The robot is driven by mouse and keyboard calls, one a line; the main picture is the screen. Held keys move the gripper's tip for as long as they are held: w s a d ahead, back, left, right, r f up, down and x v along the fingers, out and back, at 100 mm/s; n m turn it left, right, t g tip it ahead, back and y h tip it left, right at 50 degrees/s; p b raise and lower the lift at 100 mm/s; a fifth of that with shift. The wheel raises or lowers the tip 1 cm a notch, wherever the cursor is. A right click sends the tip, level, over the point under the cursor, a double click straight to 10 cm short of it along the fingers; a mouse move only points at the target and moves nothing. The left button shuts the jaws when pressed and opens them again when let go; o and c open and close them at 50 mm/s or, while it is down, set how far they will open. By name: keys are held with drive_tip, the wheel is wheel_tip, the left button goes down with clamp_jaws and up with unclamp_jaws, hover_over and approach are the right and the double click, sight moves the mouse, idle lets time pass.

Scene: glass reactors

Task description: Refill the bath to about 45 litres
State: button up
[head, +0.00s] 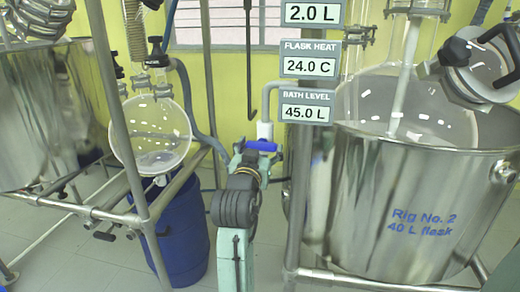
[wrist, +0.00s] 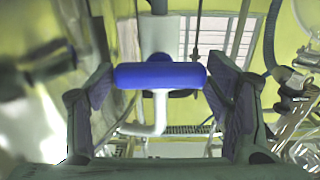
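The steel bath (head: 420,215), marked "Rig No. 2 40 L flask", stands at the right around a large glass flask (head: 440,112). The bath level display (head: 306,112) reads 45.0 L. A valve with a blue handle (head: 262,146) sits on a white pipe (head: 264,130) left of the bath. My gripper (head: 258,158) is right at this handle. In the wrist view the blue handle (wrist: 160,76) lies crosswise between my spread fingers (wrist: 160,100). The fingers look open; whether they touch the handle's ends I cannot tell. The water surface in the bath is not clear.
Other displays read 2.0 L (head: 313,13) and flask heat 24.0 C (head: 311,66). A round glass vessel (head: 152,135) hangs in a steel frame at the left, above a blue drum (head: 180,235). Another steel bath (head: 45,110) stands at far left.

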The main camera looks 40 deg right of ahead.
drive_tip(key=o, duration=0.4)
drive_tip(key=shift+c, duration=0.2)
drive_tip(key=shift+s+a, duration=0.1)
drive_tip(key=v, duration=1.1)
drive_tip(key=shift+s+a, duration=0.3)
